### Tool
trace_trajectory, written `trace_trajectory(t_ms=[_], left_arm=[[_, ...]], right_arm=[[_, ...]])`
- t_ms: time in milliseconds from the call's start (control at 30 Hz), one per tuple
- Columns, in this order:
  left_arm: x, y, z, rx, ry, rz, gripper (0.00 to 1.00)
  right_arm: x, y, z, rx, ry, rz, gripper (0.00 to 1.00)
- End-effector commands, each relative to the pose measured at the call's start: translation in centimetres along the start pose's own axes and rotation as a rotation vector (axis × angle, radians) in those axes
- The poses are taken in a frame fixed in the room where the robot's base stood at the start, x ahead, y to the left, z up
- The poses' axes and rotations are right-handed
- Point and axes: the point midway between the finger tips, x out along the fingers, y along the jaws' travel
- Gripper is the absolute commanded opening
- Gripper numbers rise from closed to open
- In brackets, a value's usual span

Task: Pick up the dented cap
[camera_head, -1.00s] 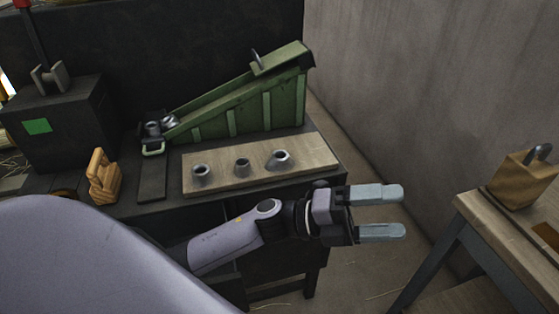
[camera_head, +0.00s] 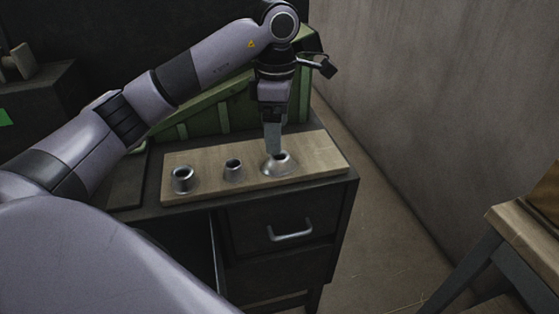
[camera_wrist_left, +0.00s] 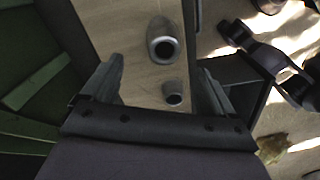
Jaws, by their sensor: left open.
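Three metal caps stand in a row on a wooden board (camera_head: 318,160): a left cap (camera_head: 182,180), a small middle cap (camera_head: 233,170) and a wider, flared right cap (camera_head: 283,167). I cannot clearly tell a dent on any of them; the right one has the most uneven outline. My left gripper (camera_head: 273,150) points down, open, with its fingertips at the top of the right cap; I cannot tell whether they touch. The left wrist view shows two caps, a larger one (camera_wrist_left: 163,46) and a smaller one (camera_wrist_left: 173,93), between the open fingers.
The board lies on a dark cabinet with a drawer handle (camera_head: 290,232). A wooden stool or table (camera_head: 520,225) is at the right. Floor is clear between them.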

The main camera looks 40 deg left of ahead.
Motion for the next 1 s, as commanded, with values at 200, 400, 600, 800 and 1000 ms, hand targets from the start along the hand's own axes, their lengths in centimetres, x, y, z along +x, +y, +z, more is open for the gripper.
trace_trajectory(t_ms=[200, 400, 600, 800, 1000], left_arm=[[2.1, -0.1, -0.1, -0.001, 0.009, 0.001, 0.87], [4.9, -0.6, 0.5, -0.001, 0.008, -0.001, 0.87], [6.8, -0.5, 0.4, -0.003, 0.005, 0.001, 0.87], [6.9, -0.5, 0.5, -0.002, 0.004, 0.002, 0.87], [6.9, -0.5, 0.5, -0.002, 0.004, 0.001, 0.35]], right_arm=[[0.2, 0.0, 0.3, 0.001, 0.0, -0.001, 0.43], [0.3, 0.0, 0.4, 0.0, 0.0, -0.001, 0.43], [0.3, 0.0, 0.6, 0.0, -0.002, -0.001, 0.43], [0.2, -0.1, 0.8, 0.001, -0.007, -0.001, 0.43], [0.2, -0.1, 0.9, 0.002, -0.009, -0.001, 0.43]])
